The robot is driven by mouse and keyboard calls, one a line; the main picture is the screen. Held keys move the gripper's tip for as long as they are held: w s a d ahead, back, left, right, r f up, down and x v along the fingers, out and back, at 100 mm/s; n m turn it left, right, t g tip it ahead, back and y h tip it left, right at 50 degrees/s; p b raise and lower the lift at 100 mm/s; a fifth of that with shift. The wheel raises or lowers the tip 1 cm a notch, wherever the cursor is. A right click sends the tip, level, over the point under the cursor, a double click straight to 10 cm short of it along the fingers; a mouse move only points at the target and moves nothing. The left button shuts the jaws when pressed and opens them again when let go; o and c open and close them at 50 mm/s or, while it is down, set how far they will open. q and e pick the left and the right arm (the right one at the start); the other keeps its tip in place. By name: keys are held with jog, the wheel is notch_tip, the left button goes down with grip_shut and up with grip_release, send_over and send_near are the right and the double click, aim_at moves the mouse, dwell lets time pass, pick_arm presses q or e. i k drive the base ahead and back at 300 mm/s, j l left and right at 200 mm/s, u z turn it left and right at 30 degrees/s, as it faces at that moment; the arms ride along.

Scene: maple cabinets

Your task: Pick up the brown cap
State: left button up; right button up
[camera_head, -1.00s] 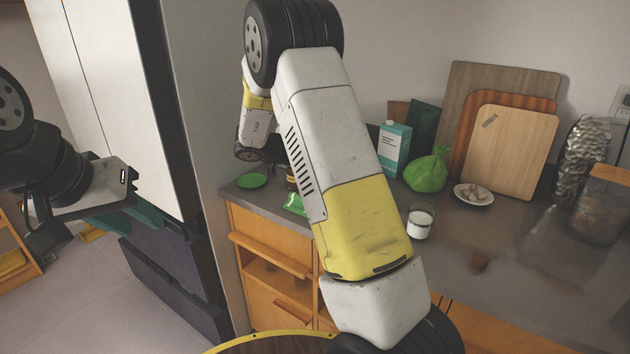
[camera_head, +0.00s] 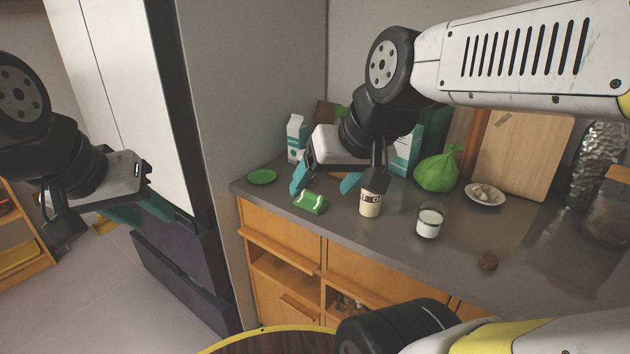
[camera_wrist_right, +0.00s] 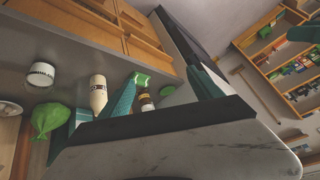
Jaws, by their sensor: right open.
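The brown cap (camera_head: 488,261) is a small, round, dark brown piece lying on the grey counter, right of the glass of milk, in the head view. I cannot make it out in the right wrist view. My right gripper (camera_head: 325,186) is open over the far left part of the counter, near a green packet and well to the left of the cap. Its two teal fingers are spread apart in the right wrist view (camera_wrist_right: 163,88), with nothing gripped. My left gripper (camera_head: 145,212) hangs at the left by the tall cabinet, far from the counter; its finger gap is unclear.
A green bag (camera_head: 437,170) and a garlic plate (camera_head: 484,194) are behind. The counter around the cap is clear.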

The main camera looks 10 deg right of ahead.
aim_at(490, 261)
jog(key=z, duration=2.05)
